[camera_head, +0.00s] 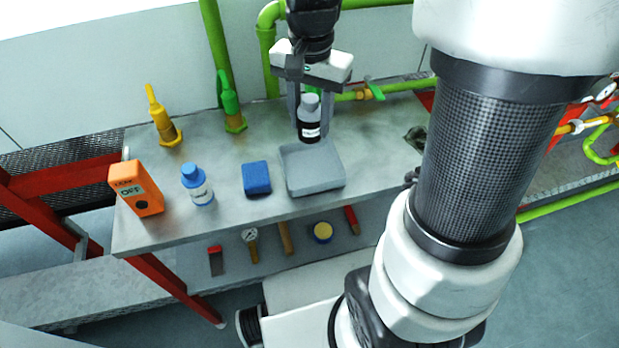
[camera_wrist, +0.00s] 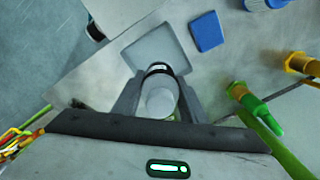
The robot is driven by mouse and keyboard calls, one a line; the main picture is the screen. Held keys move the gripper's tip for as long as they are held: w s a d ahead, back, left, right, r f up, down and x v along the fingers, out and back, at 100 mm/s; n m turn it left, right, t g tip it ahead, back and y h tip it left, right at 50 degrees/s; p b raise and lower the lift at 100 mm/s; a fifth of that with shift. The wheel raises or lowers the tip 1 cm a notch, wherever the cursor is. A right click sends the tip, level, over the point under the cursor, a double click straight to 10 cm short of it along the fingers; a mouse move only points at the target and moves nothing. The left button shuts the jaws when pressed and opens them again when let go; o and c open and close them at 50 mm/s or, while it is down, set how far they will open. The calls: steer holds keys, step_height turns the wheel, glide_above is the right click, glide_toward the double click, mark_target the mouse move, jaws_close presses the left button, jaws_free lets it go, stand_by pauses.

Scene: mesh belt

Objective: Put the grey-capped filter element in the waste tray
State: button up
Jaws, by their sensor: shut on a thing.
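The grey-capped filter element (camera_head: 309,130) is a dark cylinder with a pale label and a grey cap. My gripper (camera_head: 310,116) is shut on it, one finger on each side, and holds it upright. The waste tray (camera_head: 318,187) is a shallow, empty grey square tray on the grey bench. In the head view the element overlaps the tray's far edge; its exact height over the bench is hard to tell. In the wrist view the grey cap (camera_wrist: 160,102) shows between my fingers, with the tray (camera_wrist: 150,37) just beyond.
A blue block (camera_head: 257,178), a blue-capped bottle (camera_head: 197,184) and an orange meter reading OFF (camera_head: 136,188) stand left of the tray. Yellow (camera_head: 162,118) and green (camera_head: 230,103) fittings stand at the back. Several tools lie on the lower shelf (camera_head: 170,262).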

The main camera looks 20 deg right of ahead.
steer(key=shift+s+f+m, duration=0.2)
steer(key=shift+s+m, duration=0.1)
steer(key=shift+m, duration=0.1)
step_height(320, 180, down, 9)
steer(key=shift+s+d+f+b, duration=0.1)
steer(key=shift+b, duration=1.05)
steer(key=shift+f, duration=0.2)
steer(key=o, duration=1.1)
steer(key=shift+r, duration=0.1)
